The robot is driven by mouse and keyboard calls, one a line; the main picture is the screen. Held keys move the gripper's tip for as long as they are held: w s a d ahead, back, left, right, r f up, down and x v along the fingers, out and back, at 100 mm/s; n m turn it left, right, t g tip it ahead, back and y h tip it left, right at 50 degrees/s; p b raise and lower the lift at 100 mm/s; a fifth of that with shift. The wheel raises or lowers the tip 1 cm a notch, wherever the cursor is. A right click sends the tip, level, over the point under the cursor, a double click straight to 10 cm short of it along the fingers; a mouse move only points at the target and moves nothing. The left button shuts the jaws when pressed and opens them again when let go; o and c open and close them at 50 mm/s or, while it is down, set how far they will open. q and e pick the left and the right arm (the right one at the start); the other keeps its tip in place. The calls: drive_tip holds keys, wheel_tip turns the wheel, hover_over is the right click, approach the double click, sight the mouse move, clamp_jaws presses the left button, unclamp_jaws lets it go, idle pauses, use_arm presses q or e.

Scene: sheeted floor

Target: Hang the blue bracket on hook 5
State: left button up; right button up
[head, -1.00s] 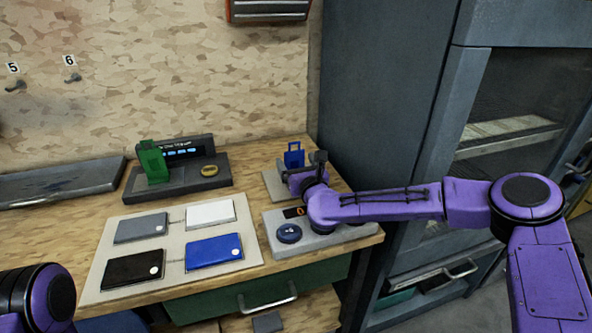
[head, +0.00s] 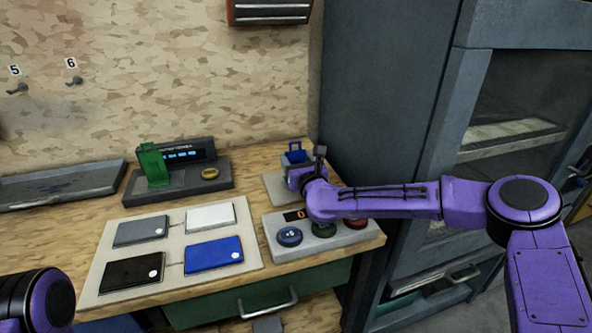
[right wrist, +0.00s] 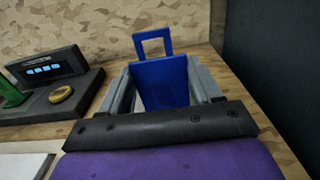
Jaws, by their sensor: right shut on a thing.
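The blue bracket (head: 296,151) stands upright at the back right of the bench, its square loop at the top. In the right wrist view the bracket (right wrist: 163,82) sits between the grey fingers of my right gripper (right wrist: 162,88), which is shut on it. The bracket's lower part is hidden by the gripper. In the head view my right gripper (head: 297,165) is small and partly hidden by its own wrist. Hook 5 (head: 18,89) is on the chipboard wall at the far left, under its number label. My left gripper is out of view; only part of that arm shows at lower left.
A green bracket-like piece (head: 153,165) stands by a dark display unit (head: 180,179). A pale board (head: 110,234) holds several coloured pads. A button box (head: 277,243) sits at the front right. Hook 6 (head: 74,81) is beside hook 5. A tall grey cabinet (head: 385,110) stands close on the right.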

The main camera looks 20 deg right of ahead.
sight(297, 143)
drive_tip(key=shift+r+p, duration=1)
drive_tip(key=shift+r, duration=1.6)
